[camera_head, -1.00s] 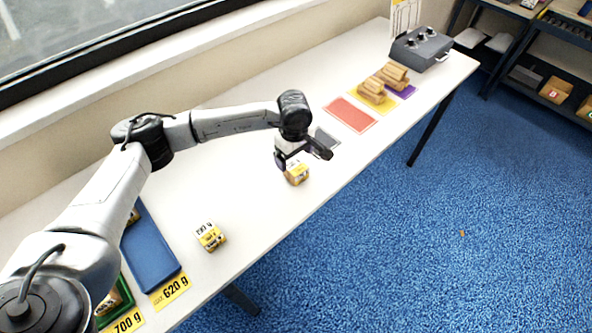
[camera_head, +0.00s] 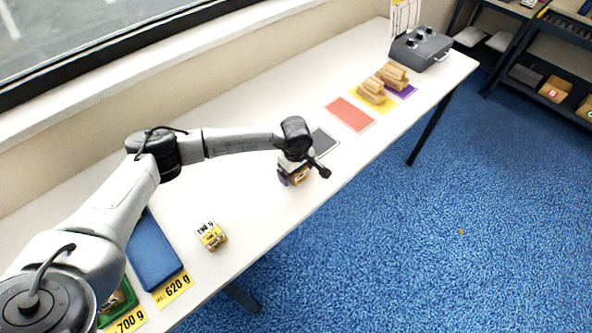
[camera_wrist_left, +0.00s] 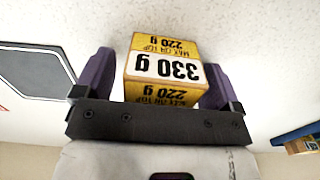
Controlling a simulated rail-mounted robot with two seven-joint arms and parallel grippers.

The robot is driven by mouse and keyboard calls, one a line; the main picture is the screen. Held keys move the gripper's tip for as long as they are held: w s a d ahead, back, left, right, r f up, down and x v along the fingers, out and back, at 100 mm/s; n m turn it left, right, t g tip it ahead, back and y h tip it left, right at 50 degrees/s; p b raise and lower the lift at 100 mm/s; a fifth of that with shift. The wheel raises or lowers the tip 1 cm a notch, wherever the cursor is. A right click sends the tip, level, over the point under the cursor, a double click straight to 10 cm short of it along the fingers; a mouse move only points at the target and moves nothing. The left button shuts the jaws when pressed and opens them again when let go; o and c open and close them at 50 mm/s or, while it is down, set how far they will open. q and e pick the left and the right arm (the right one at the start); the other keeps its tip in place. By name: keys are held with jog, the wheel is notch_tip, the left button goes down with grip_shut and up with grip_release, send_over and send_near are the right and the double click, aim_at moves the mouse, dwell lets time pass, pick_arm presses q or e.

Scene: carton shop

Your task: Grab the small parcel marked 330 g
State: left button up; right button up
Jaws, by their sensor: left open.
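The small parcel marked 330 g (camera_wrist_left: 165,68) is a yellow and brown box with a white weight band, and smaller 220 g labels also show on it. It stands on the white table, and in the head view (camera_head: 300,177) it is partly hidden by my left gripper. My left gripper (camera_wrist_left: 160,82) is open, with one purple finger on each side of the parcel. Small gaps seem to show between fingers and box. In the head view the gripper (camera_head: 294,177) is down low at the parcel. My right gripper is not in view.
Another yellow parcel (camera_head: 211,235) stands nearer on the table. A red mat (camera_head: 349,114), brown parcels (camera_head: 372,91) and a grey device (camera_head: 420,48) lie farther back.

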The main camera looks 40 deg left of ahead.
pick_arm(q)
jog(key=c, duration=1.2)
jog(key=shift+r, duration=0.1)
